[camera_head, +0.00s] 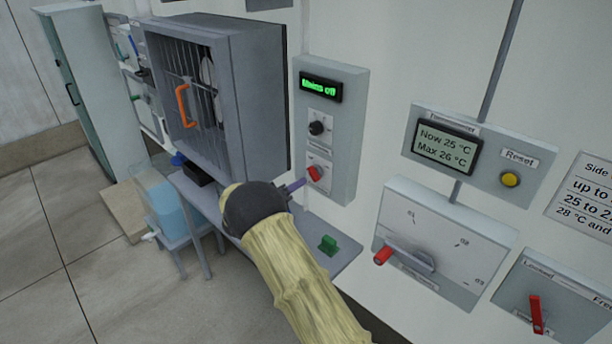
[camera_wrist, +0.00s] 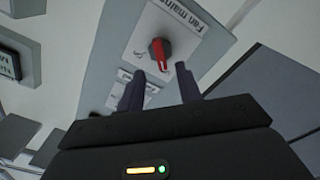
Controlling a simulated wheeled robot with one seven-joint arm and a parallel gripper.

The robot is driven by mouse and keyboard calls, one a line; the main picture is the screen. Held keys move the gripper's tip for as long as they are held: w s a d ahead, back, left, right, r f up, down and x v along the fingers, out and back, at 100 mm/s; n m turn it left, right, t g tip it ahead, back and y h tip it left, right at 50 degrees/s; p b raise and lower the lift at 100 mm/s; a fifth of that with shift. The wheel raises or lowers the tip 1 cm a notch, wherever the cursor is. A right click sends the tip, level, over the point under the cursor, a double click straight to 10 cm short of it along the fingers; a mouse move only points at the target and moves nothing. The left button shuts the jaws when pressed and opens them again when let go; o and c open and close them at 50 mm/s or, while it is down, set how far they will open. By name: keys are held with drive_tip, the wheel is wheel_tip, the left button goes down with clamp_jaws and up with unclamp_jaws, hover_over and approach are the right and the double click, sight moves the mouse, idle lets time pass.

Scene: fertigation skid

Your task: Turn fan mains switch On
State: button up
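The fan mains switch is a red rotary knob (camera_head: 314,173) low on a grey control box (camera_head: 340,140). The box's green display (camera_head: 320,87) reads "Mains off". In the wrist view the red knob (camera_wrist: 160,53) sits on a white plate labelled "Fan mains", just beyond my fingertips. My gripper (camera_wrist: 160,82) is open, with a gap between its two dark fingers and nothing in it. In the head view my gripper (camera_head: 299,185) is beside the knob at its lower left, partly hidden by my wrist. Contact with the knob cannot be told.
A black knob (camera_head: 318,128) is above the red one. A caged fan housing (camera_head: 245,90) juts out at left. A thermometer box (camera_head: 473,155), a dial panel with a red-tipped lever (camera_head: 445,240) and a red-handled panel (camera_head: 570,310) are at right. A shelf (camera_head: 335,235) lies below.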

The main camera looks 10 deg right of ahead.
sight(311, 176)
drive_tip(key=p+x, duration=0.1)
drive_tip(key=x, duration=0.5)
